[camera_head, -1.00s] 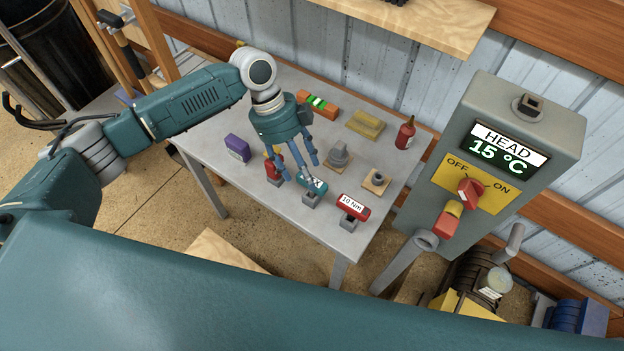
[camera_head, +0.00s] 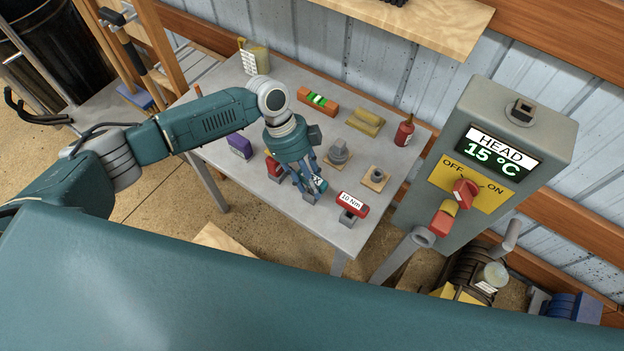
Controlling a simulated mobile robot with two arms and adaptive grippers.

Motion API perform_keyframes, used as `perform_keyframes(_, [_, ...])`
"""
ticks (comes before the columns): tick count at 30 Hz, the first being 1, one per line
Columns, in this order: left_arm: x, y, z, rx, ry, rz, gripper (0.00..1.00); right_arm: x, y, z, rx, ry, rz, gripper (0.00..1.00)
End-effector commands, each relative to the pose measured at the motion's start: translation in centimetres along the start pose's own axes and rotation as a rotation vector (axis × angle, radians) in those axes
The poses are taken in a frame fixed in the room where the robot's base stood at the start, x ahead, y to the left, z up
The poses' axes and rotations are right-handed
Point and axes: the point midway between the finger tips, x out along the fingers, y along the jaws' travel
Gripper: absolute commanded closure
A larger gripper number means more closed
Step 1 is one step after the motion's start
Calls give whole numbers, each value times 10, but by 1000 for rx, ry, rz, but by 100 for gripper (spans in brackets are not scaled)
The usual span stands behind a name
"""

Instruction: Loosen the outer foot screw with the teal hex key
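The teal hex key (camera_head: 319,184), its handle marked with a white patch, is on a small grey holder (camera_head: 310,197) near the table's front edge. My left gripper (camera_head: 307,186) points down at it, with its fingers beside the teal handle and partly covering it. Whether the fingers touch or grip the handle cannot be made out. My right gripper is not in view. I cannot identify the outer foot screw in this view.
On the grey table (camera_head: 243,97), a red 10 Nm tool (camera_head: 351,204) stands close to the right of the hex key. A red tool (camera_head: 273,166) is close on the left. A control box (camera_head: 490,165) reading 15 °C stands right of the table.

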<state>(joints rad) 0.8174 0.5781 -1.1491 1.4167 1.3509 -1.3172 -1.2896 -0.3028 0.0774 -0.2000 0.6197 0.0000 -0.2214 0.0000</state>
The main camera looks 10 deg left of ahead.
Motion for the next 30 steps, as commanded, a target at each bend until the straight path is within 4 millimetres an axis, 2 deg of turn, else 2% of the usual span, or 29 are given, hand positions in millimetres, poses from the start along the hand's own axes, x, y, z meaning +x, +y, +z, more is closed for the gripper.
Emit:
perform_keyframes(10, [-3, -1, -1, 0, 1, -2, 96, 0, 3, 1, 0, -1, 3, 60])
perform_keyframes(16, [-18, -2, -7, 2, 1, -4, 96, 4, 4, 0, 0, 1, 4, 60])
perform_keyframes(23, [-57, -1, -23, 4, -1, -6, 96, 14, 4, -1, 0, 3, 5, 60])
perform_keyframes(30, [-112, -2, -46, 5, -1, -7, 96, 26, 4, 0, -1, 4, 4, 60])
